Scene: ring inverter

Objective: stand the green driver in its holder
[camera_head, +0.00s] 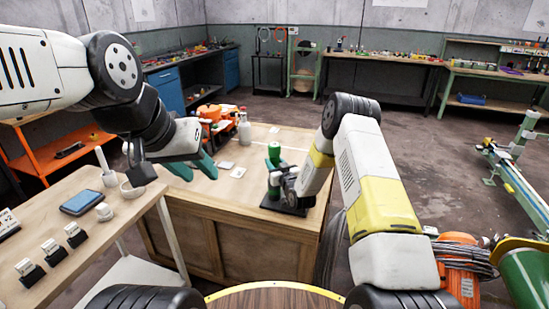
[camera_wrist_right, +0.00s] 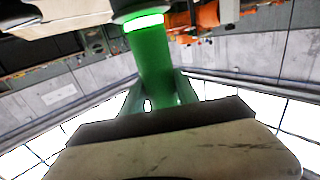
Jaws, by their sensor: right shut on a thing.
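The green driver (camera_head: 274,152) is upright near the right edge of the wooden cabinet top. My right gripper (camera_head: 281,177) is shut around it from the right. In the right wrist view the driver's green body (camera_wrist_right: 155,62) is between the fingers, with a bright white ring near the picture's top. A black base plate (camera_head: 296,210), seemingly the holder's, lies on the cabinet top just below the driver. The gripper hides part of the driver, and I cannot tell whether its lower end is seated. My left gripper (camera_head: 190,168) is open and empty, left of the driver.
An orange machine (camera_head: 212,113) and a grey bottle (camera_head: 244,130) stand at the back of the cabinet top (camera_head: 285,140). White cards (camera_head: 238,172) lie in its middle.

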